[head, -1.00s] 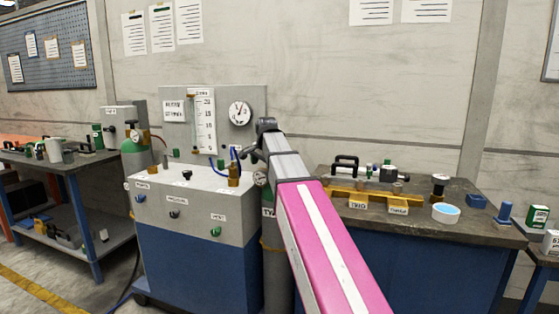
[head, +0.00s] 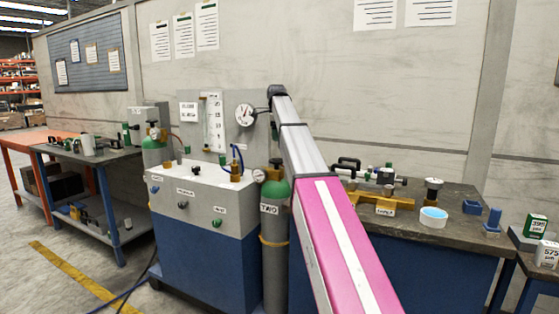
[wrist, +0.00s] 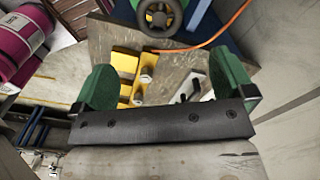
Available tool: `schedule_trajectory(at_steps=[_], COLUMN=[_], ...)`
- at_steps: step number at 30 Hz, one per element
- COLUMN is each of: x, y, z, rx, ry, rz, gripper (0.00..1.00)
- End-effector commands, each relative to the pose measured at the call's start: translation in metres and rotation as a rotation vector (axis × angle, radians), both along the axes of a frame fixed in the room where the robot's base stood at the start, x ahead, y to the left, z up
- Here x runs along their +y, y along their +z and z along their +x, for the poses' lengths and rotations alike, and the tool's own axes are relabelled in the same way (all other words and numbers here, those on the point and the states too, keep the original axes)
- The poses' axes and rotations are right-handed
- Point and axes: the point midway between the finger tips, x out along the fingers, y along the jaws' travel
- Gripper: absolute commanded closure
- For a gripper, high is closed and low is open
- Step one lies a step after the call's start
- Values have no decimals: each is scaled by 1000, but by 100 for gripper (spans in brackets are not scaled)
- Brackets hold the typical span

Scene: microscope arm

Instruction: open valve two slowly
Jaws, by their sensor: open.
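A grey gas cylinder (head: 274,255) with a green shoulder and a label reading TWO (head: 270,209) stands right of the blue and grey cabinet. Its valve top (head: 277,163) and a small round gauge (head: 259,176) show just left of my arm. My gripper (wrist: 165,80) is open in the wrist view, its two green fingers wide apart with nothing held between them. A dark round handwheel (wrist: 160,14) lies beyond the fingertips at the top of that view; I cannot tell which valve it belongs to. In the head view my arm's far end is above the cylinder and the fingers cannot be made out.
The cabinet (head: 200,245) carries knobs, fittings and a panel with a dial gauge (head: 245,116). A second bench (head: 85,158) stands left. Open floor lies front left.

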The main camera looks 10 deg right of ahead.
Motion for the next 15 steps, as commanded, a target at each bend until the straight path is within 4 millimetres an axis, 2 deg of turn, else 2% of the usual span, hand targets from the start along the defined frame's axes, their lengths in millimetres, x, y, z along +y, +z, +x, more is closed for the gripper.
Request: schedule_trajectory(at_steps=[5,15], x=[0,0], y=[-12,-70], z=[0,-1], rx=[6,5], ry=[-8,-6], rz=[0,0], gripper=[0,0])
